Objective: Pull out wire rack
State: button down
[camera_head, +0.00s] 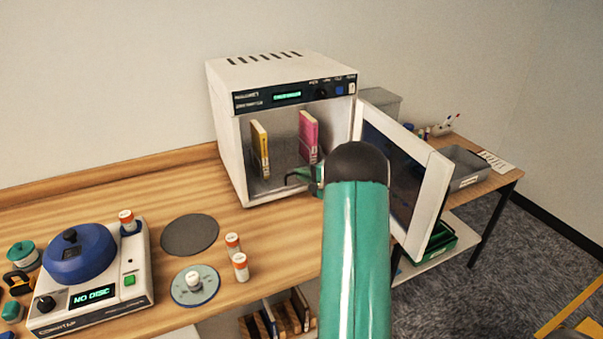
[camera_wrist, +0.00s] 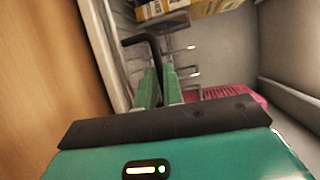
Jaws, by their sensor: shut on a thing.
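The white cabinet (camera_head: 228,135) stands open on the bench, with a yellow box (camera_head: 260,148) and a pink box (camera_head: 308,136) upright inside. Thin metal bars of the wire rack (camera_wrist: 188,71) show inside it in the wrist view. My gripper (camera_wrist: 160,76) is shut on a black hooked rod (camera_wrist: 154,50), whose bent end points left. In the head view, my gripper is at the cabinet's lower front opening, partly hidden by my arm, and the hooked rod (camera_head: 294,178) shows just left of it. I cannot tell whether the rod touches the rack.
The cabinet's door (camera_head: 433,190) hangs open to the right, close beside my arm. A white device with a blue lid (camera_head: 78,255), a dark round pad (camera_head: 189,235) and small orange-capped vials (camera_head: 240,268) are on the bench at left. A grey bin (camera_head: 468,172) stands beyond the door.

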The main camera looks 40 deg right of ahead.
jog(key=s+a, duration=0.1)
jog(key=s, duration=0.4)
jog(key=s+a, duration=0.2)
jog(key=s, duration=0.3)
jog(key=s+a, duration=0.1)
jog(key=s, duration=0.5)
jog(key=shift+a, duration=0.25)
jog(key=c, duration=1.5)
grip_release()
jog(key=shift+w, duration=0.1)
jog(key=shift+r, duration=0.1)
